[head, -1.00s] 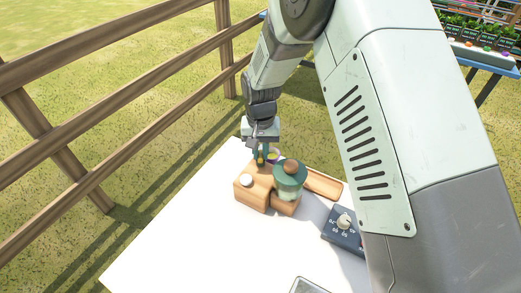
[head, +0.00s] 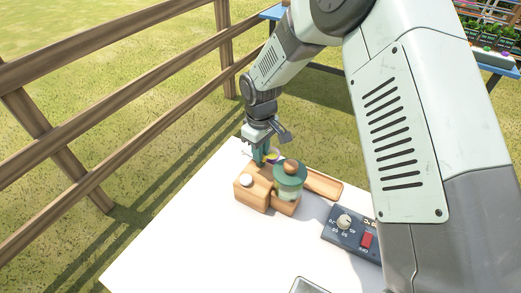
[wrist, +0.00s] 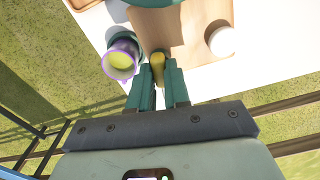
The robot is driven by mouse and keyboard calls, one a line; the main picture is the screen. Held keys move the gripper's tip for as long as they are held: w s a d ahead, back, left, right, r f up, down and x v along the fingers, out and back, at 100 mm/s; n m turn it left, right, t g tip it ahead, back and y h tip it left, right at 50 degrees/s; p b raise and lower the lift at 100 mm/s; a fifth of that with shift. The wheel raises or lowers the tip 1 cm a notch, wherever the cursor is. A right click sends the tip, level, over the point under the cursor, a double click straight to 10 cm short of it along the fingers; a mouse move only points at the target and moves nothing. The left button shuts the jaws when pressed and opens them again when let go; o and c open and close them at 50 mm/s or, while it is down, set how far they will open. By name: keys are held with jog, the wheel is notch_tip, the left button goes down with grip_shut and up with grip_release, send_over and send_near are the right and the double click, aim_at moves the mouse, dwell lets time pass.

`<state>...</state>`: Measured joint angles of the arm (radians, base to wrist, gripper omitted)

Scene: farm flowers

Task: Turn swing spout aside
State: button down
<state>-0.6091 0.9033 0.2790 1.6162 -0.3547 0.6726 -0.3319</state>
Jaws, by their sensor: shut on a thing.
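My gripper (wrist: 158,88), with teal fingers, is shut on the brass swing spout (wrist: 158,63), which sticks out from a wooden block (wrist: 178,40). A purple-rimmed cup (wrist: 113,73) with yellow inside sits just left of the spout and fingers in the wrist view. In the head view my gripper (head: 263,158) is at the far side of the wooden block (head: 252,193), near the table's back corner. There the spout is mostly hidden by the fingers and block.
A control panel (head: 345,236) with a dial and a red switch is at right. The white table's (head: 210,245) front left is clear.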

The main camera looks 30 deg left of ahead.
jog(key=shift+n, duration=0.9)
jog(key=c, duration=1.1)
grip_release()
jog(key=shift+r, duration=0.1)
notch_tip(320, 180, up, 11)
jog(key=shift+f, duration=0.15)
